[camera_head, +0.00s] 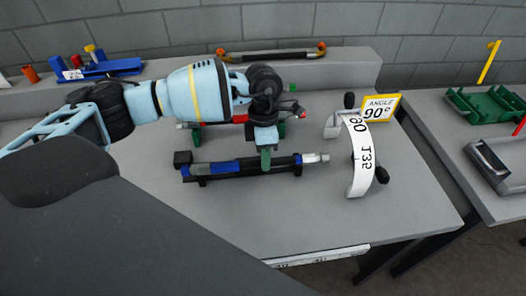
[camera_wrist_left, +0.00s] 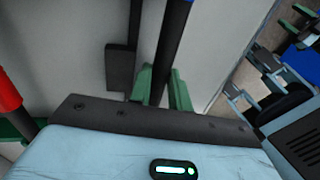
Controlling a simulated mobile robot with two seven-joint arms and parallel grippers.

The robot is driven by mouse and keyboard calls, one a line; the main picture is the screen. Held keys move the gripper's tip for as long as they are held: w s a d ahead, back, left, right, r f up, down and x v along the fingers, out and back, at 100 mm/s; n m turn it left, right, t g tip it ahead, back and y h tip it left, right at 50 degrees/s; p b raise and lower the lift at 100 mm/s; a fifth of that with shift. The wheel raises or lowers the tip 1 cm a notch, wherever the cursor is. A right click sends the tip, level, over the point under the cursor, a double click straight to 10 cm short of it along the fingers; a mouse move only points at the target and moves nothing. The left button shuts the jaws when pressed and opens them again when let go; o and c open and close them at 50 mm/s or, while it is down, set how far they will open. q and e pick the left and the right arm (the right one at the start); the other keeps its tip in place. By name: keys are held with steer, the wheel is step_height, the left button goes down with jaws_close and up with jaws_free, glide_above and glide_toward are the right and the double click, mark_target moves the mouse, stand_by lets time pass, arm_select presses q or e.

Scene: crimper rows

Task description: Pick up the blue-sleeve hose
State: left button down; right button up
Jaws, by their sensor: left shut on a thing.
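The blue-sleeve hose (camera_head: 222,168) is a black bar with a blue band, a pale metal tip at its right end and a black block at its left end. It lies level, close to the table's top, in the head view. My left gripper (camera_head: 266,160) points down on it, right of the blue band, with green fingertips shut on its black part. In the left wrist view the black hose (camera_wrist_left: 172,45) passes between the green fingertips (camera_wrist_left: 160,88). The hose's underside is hidden. My right gripper is not in view.
A red-marked hose (camera_head: 239,119) lies just behind, partly hidden by my left arm. A white angle gauge (camera_head: 358,158) and a yellow 90° sign (camera_head: 380,108) stand to the right. A hose with orange ends (camera_head: 272,55) lies on the back ledge. The table front (camera_head: 270,215) is clear.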

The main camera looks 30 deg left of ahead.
arm_select(q)
steer(key=s+d+r, duration=0.1)
steer(key=s+d, duration=0.7)
steer(key=s, duration=0.2)
steer(key=shift+d+r, duration=0.25)
steer(key=shift+s, duration=0.1)
